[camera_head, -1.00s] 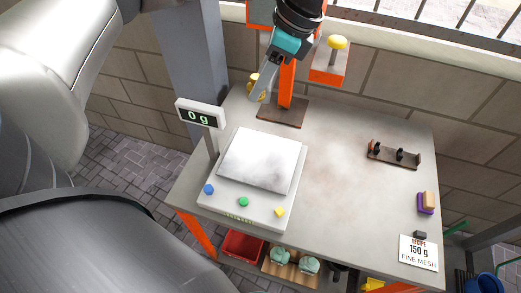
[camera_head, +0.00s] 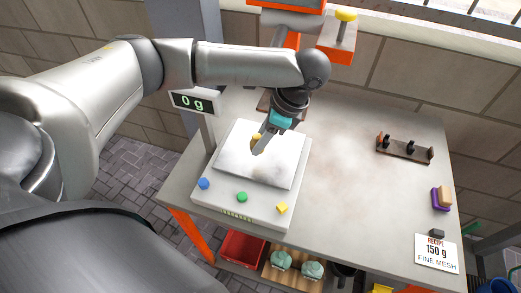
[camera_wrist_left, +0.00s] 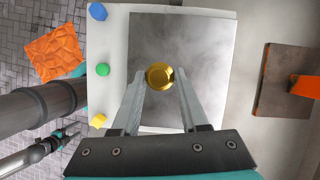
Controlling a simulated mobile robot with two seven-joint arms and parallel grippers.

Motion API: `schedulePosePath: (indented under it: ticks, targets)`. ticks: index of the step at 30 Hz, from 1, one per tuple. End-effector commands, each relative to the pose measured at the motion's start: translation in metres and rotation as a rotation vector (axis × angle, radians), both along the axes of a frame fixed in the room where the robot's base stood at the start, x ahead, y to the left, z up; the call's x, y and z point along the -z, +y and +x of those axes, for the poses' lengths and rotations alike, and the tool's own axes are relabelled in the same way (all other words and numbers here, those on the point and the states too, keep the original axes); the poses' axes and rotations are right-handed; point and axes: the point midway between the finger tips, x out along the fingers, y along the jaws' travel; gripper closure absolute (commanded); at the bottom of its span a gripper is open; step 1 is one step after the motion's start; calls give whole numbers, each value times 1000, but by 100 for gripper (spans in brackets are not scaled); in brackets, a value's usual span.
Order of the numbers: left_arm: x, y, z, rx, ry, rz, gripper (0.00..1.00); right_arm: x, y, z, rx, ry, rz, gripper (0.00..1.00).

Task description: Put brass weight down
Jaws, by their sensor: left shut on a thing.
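My left gripper (camera_head: 258,146) is shut on the brass weight (camera_head: 256,137), over the middle of the scale's metal plate (camera_head: 285,172). In the left wrist view the round golden weight (camera_wrist_left: 159,76) sits between the two fingertips, with the grey plate (camera_wrist_left: 205,40) behind it. I cannot tell whether the weight touches the plate. The scale's display (camera_head: 193,101) reads 0 g.
The scale has blue, green (camera_head: 242,197) and yellow buttons along its front. A small rack (camera_head: 405,150), a purple-and-tan block (camera_head: 442,198) and a recipe card (camera_head: 436,253) reading 150 g, fine mesh, stand on the right. The middle right of the table (camera_head: 345,180) is clear.

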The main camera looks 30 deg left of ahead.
Motion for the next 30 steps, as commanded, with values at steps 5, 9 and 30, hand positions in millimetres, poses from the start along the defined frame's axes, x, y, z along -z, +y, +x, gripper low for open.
schedulePosePath:
  ticks: [5, 9, 30]
  targets:
    - [25, 0, -1, -1, 2, 1, 100, 6, 0, 0, -1, 0, 0, 38]
    - [40, 0, 0, 1, 2, 1, 100, 9, 0, 0, -1, 0, 0, 38]
    - [42, 0, 0, 1, 2, 0, 26, 8, -3, 0, -1, -1, -3, 38]
